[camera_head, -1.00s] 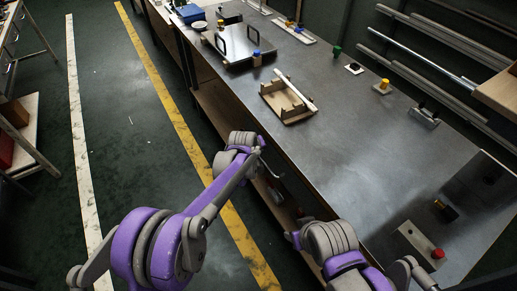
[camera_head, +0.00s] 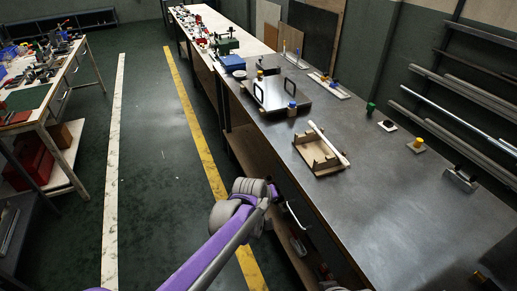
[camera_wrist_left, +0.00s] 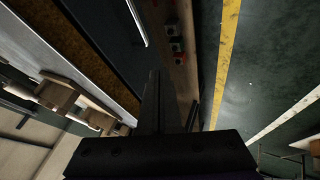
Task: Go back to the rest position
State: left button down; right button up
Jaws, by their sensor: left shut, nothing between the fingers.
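My left arm comes in from the bottom of the head view. Its gripper (camera_head: 292,214) is beside the front edge of the steel-topped bench (camera_head: 390,220), over the open shelf side. In the left wrist view the two dark fingers (camera_wrist_left: 160,103) are together with nothing between them. My right gripper is not in view; only a bit of what may be my right arm shows at the bottom edge of the head view.
On the bench stand a wooden tray with a white bar (camera_head: 318,158), a steel plate with two handles (camera_head: 275,100) and several small coloured knobs. A yellow floor line (camera_head: 195,125) runs along the aisle. A cluttered table (camera_head: 40,105) stands at the left. The aisle floor is clear.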

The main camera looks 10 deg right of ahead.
pick_arm(q)
jog(key=s+a+r+y+p, duration=0.1)
jog(key=s+a+r+p, duration=0.15)
jog(key=s+a, duration=0.45)
jog(key=s+a+r+m+y+p, duration=0.1)
jog(key=s+a+r, duration=0.3)
jog(key=s+a, duration=0.3)
jog(key=s+a+r+y+p, duration=0.15)
jog(key=s+a+r, duration=0.3)
jog(key=a, duration=0.45)
jog(key=s+a+f+p, duration=0.1)
jog(key=s+a, duration=0.2)
jog(key=s, duration=0.2)
jog(key=s+a+f+m+p, duration=0.1)
jog(key=s+a, duration=0.2)
jog(key=s, duration=0.2)
jog(key=shift+s+f+g+y+p, duration=0.2)
jog(key=shift+g+y+p, duration=0.1)
jog(key=shift+y+p, duration=0.05)
